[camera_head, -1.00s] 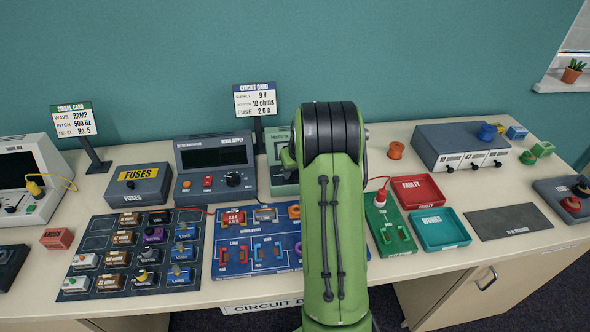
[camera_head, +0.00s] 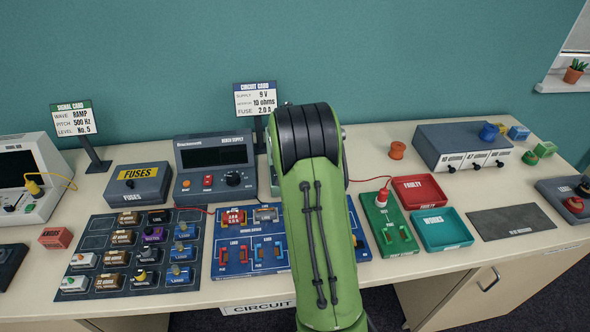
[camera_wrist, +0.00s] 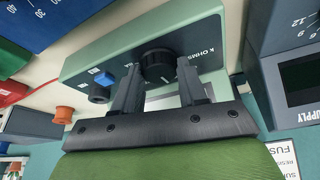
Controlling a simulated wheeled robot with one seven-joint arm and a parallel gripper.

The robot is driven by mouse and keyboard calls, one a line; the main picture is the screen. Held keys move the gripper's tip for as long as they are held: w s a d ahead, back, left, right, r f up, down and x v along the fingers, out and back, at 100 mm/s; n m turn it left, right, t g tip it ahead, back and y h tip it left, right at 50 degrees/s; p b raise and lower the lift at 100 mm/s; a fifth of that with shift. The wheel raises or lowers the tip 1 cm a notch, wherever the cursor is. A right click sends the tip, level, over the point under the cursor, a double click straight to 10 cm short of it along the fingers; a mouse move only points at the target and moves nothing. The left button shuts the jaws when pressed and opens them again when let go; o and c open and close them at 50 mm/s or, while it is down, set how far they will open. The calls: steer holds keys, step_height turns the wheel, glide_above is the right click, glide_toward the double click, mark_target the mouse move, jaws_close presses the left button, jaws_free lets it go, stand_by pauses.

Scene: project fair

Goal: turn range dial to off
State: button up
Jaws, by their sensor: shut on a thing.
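The meter (camera_wrist: 105,62) is a pale green box with a dark face. It shows in the wrist view, upside down, with "K OHMS" lettering beside its dial. The range dial (camera_wrist: 158,60) is a round black knob on that face. My gripper (camera_wrist: 158,72) has one finger on each side of the dial and is shut on it. The dial's pointer and the setting it stands at cannot be read. In the head view my green arm hides the dial, the gripper and nearly all of the meter.
The power supply (camera_head: 214,190) stands just left of the meter, and its edge is close in the wrist view (camera_wrist: 262,85). The circuit card (camera_head: 256,100) stands behind. An orange spool (camera_head: 397,150), a green test board (camera_head: 380,240) and trays lie to the right.

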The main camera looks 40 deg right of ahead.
steer(key=shift+m, duration=0.5)
steer(key=o, duration=1)
steer(key=shift+o, duration=0.2)
steer(key=p+v, duration=0.2)
steer(key=v, duration=1.3)
steer(key=shift+w+a+r, duration=0.2)
steer(key=shift+a+r, duration=0.15)
steer(key=shift+a, duration=0.05)
